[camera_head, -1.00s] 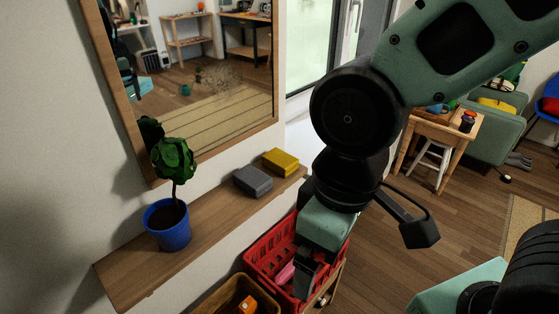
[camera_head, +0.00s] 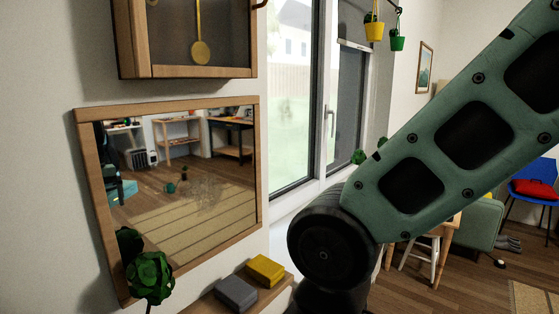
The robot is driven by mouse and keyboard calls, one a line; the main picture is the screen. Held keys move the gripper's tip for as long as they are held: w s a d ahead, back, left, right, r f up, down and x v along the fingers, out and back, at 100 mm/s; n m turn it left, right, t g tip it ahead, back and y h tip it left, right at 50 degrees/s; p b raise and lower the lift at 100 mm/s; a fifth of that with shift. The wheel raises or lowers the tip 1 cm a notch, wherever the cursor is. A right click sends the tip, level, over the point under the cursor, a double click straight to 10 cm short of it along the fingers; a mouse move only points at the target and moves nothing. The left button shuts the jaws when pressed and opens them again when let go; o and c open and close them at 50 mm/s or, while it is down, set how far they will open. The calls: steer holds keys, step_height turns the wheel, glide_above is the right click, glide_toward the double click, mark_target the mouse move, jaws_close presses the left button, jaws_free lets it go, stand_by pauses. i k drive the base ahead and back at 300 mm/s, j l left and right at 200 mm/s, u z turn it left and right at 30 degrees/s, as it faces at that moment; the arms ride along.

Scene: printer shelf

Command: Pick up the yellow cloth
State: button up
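A folded yellow cloth (camera_head: 265,270) lies on the wooden wall shelf (camera_head: 205,305) under the mirror, near the shelf's right end. A folded grey cloth (camera_head: 235,293) lies just to its left and nearer to me. My arm comes down from the upper right, and its dark joint is to the right of the shelf end. My gripper is below the lower edge of the picture, so its fingers are hidden.
A framed mirror (camera_head: 180,190) hangs above the shelf. A potted plant (camera_head: 150,275) stands at the shelf's left, cut off below. A pendulum clock (camera_head: 185,40) hangs above the mirror. A window (camera_head: 292,100) is at the centre. A green sofa (camera_head: 480,225) and a blue chair (camera_head: 540,190) are at the right.

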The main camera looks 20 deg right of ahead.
mark_target(267, 273)
steer(key=u, duration=1.1)
steer(key=l+u, duration=0.25)
steer(key=k+l+u, duration=0.25)
steer(key=l, duration=0.15)
steer(key=i, duration=0.25)
